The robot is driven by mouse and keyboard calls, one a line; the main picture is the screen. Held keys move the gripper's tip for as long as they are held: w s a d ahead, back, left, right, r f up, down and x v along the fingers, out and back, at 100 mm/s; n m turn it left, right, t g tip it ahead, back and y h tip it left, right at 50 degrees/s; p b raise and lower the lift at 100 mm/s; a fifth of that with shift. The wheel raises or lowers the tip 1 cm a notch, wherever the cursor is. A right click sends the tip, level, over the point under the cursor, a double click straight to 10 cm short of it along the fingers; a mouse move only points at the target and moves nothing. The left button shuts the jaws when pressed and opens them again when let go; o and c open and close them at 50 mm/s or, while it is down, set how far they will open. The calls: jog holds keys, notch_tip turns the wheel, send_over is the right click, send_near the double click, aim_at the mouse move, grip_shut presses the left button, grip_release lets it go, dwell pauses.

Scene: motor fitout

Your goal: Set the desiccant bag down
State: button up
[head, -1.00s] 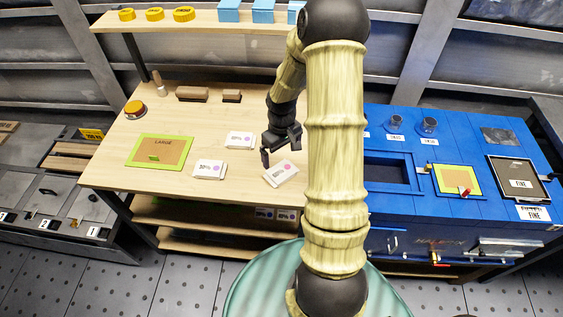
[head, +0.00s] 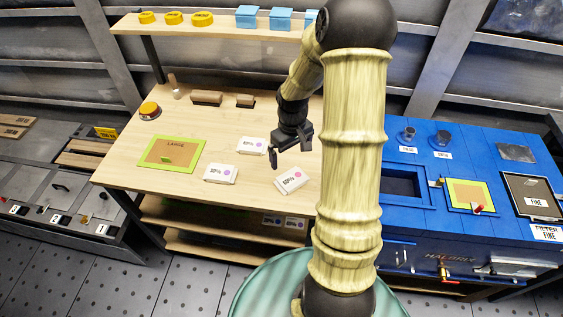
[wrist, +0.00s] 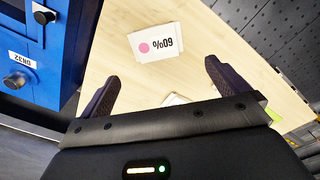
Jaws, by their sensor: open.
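Two similar white bags lie to the left on the bench, one nearer (head: 220,174) and one farther back (head: 251,146).
A green-framed LARGE panel (head: 171,154) and an orange button (head: 150,110) are at the bench's left. Wooden blocks (head: 206,97) lie at the back. A blue machine (head: 480,150) with an open recess stands right. The front left of the bench is clear.

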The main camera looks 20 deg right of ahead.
jog(key=s+a+r+m+t, duration=0.2)
jog(key=s+a+r, duration=0.8)
jog(key=s+a, duration=0.2)
jog(key=shift+s+a, duration=0.15)
jog(key=shift+a, duration=0.15)
dwell(0.3)
jog(key=shift+s, duration=0.1)
dwell(1.2)
dwell(0.6)
